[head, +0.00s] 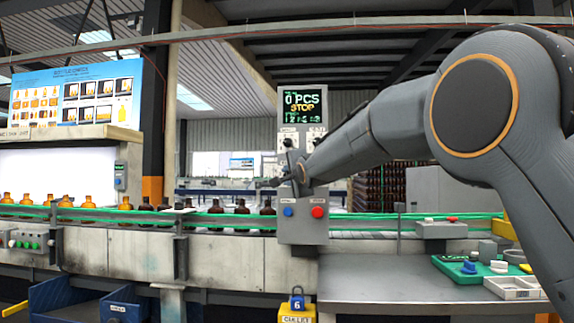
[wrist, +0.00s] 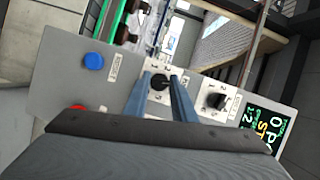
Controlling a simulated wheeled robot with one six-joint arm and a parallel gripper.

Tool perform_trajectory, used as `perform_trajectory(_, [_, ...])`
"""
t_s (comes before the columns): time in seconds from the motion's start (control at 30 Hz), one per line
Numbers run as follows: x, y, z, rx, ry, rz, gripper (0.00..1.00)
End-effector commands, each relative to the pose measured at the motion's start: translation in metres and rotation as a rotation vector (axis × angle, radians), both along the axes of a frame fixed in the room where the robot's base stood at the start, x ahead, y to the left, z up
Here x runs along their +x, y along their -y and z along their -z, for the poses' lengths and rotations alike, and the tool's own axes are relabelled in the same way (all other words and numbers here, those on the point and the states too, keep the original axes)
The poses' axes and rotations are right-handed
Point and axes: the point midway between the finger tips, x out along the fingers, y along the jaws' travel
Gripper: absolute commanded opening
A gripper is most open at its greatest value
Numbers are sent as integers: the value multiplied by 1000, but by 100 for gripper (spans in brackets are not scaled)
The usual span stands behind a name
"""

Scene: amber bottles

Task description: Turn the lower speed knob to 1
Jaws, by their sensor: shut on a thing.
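The lower speed knob (wrist: 159,82) is a small black knob on a white numbered dial plate, between my gripper's two blue-grey fingers in the wrist view. My gripper (wrist: 161,84) is shut on it. The number it points to is too small to read surely. The upper knob (wrist: 215,101) sits on its own plate, between the lower knob and the display. In the head view my gripper (head: 297,170) is in front of the grey control panel (head: 301,256) and hides the lower knob.
The display (head: 302,105) reads 0 PCS and STOP. A blue button (head: 288,211) and a red button (head: 317,212) sit low on the panel. Amber bottles (head: 125,203) stand on the conveyor at left. A grey table (head: 400,285) with trays lies at right.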

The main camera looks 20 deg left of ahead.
Motion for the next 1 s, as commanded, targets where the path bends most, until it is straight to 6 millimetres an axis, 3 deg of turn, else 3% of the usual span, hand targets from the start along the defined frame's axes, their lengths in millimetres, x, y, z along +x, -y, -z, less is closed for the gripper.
perform_trajectory(0.67, [-1,-3,-1,-370,90,-4,1])
perform_trajectory(1.0, [-2,-4,-4,-679,163,-5,1])
